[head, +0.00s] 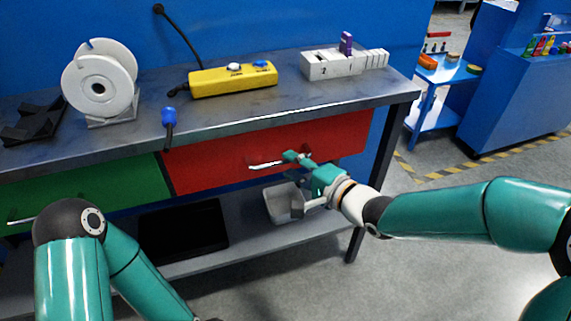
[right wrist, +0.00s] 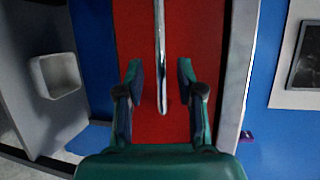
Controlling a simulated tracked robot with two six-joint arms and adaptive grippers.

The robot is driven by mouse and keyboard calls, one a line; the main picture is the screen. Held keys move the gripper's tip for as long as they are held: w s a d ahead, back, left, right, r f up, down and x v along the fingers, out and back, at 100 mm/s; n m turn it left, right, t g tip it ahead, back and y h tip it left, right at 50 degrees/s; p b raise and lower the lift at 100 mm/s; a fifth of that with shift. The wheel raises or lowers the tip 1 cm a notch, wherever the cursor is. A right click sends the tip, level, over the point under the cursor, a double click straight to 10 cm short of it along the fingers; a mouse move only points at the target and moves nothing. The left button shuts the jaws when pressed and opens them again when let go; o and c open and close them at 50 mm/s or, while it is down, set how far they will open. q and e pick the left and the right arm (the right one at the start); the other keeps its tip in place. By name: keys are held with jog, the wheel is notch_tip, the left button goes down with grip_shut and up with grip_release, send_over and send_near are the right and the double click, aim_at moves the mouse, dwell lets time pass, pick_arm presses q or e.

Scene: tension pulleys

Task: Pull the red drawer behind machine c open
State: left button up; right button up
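The red drawer (head: 215,165) is under the right part of the workbench, its front about flush with the bench and the green drawer beside it. Its silver bar handle (head: 265,165) is partly hidden by my right gripper (head: 292,158). In the right wrist view the red front (right wrist: 200,40) fills the middle, and the handle (right wrist: 160,50) runs down between the fingertips of my right gripper (right wrist: 160,75). The fingers are open, one on each side of the handle, with a gap to each. My left arm shows at lower left; its gripper is out of view.
A green drawer (head: 100,185) is at left. A grey bin (head: 280,205) stands on the lower shelf below my right gripper.

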aim_at(285, 162)
jog(key=shift+x, duration=1.55)
grip_shut()
